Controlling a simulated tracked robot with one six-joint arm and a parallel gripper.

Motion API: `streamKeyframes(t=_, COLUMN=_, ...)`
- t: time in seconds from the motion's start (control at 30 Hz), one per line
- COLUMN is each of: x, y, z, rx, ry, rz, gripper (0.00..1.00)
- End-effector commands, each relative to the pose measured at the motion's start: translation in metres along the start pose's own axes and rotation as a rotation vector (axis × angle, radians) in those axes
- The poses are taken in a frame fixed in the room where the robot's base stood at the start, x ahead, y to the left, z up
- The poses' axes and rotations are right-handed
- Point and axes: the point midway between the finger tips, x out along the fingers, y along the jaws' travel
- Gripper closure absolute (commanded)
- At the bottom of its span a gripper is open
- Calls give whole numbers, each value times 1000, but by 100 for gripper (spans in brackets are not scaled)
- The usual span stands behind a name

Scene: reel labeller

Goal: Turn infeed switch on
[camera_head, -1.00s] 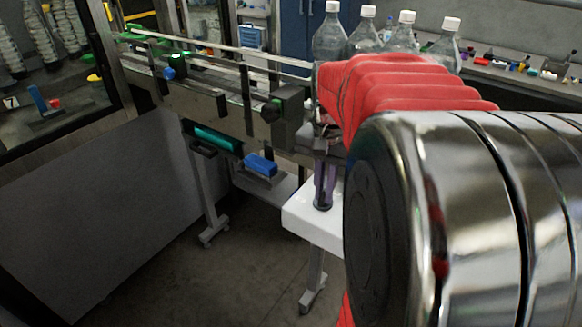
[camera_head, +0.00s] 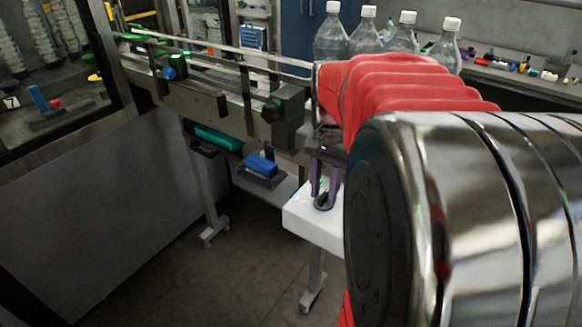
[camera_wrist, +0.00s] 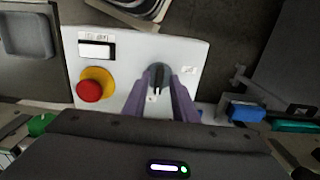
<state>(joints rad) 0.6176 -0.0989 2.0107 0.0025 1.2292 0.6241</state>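The infeed switch, a dark rotary knob (camera_wrist: 158,75), sits on a white control box (camera_wrist: 205,55) in the wrist view. The knob also shows in the head view (camera_head: 324,203), on top of the white box (camera_head: 300,215). My gripper (camera_wrist: 158,88) has two purple fingers standing apart, one on each side of the knob. The gripper (camera_head: 325,190) also shows above the box in the head view. I see no clear closing of the fingers on the knob. My red-sleeved arm hides the right part of the box in the head view.
A red emergency button on a yellow base (camera_wrist: 91,88) and a small labelled display (camera_wrist: 96,50) are left of the knob. A conveyor (camera_head: 200,95) runs behind the box. A blue block (camera_head: 261,165) and several clear bottles (camera_head: 332,35) are nearby.

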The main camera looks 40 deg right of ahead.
Motion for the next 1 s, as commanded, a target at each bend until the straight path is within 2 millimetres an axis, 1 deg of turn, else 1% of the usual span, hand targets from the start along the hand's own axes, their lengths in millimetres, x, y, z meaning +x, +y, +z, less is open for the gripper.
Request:
streamKeyframes(t=0.3, x=0, y=1, z=-1, rx=0, ry=1, rz=2, gripper=71)
streamKeyframes(t=0.47, x=-9, y=0, z=-1, rx=0, ry=3, rz=1, gripper=71)
streamKeyframes(t=0.67, x=-36, y=0, z=-1, rx=0, ry=4, rz=-1, gripper=71)
streamKeyframes(t=1.0, x=-96, y=-1, z=-1, rx=0, ry=3, rz=0, gripper=71)
